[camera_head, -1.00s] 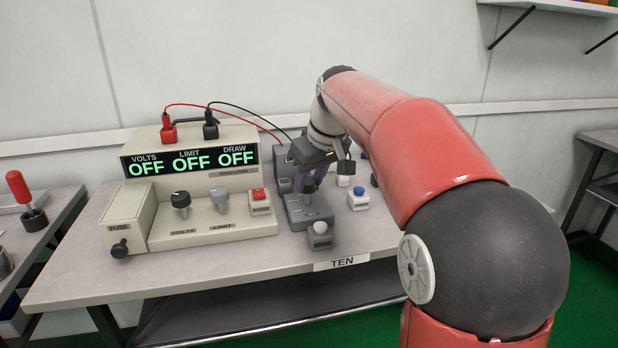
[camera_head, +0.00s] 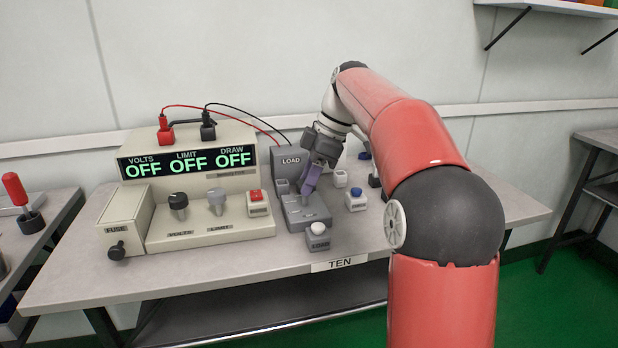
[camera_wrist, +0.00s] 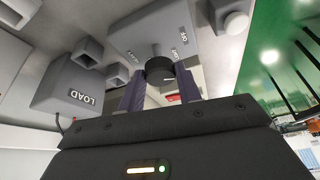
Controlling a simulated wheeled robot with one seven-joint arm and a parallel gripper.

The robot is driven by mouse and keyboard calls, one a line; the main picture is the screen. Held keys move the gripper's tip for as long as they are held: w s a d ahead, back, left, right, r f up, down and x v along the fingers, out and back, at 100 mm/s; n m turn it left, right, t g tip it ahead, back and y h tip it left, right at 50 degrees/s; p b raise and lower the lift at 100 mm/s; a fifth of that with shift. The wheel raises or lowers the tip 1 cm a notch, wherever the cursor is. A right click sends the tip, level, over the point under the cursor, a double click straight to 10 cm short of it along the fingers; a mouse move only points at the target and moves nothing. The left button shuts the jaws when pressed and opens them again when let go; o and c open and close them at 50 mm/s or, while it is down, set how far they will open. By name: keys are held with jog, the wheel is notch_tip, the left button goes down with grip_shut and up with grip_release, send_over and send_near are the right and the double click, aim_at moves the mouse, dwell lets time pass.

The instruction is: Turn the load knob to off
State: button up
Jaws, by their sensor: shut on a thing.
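The grey load box (camera_head: 290,160), labelled LOAD, stands right of the cream power supply. Its low grey front part (camera_head: 318,219) carries the load knob, mostly hidden behind my fingers in the head view. In the wrist view the dark round load knob (camera_wrist: 160,69) sits between my two purple fingers, with small white labels around it on the grey face (camera_wrist: 150,32). Which mark the knob points at cannot be told. My gripper (camera_head: 306,190) is shut on the knob and leans down to the left; it also shows in the wrist view (camera_wrist: 159,76).
The power supply (camera_head: 190,150) reads OFF on all three displays and has two knobs and a red switch. A grey block with a white button (camera_head: 318,235) stands in front of the load box. A blue-button block (camera_head: 355,199) is to the right. Red and black leads run behind.

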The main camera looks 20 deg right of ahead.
jog(key=shift+w+n+g, duration=0.2)
jog(key=shift+n+g, duration=0.7)
jog(key=shift+n, duration=1.4)
jog(key=o, duration=1)
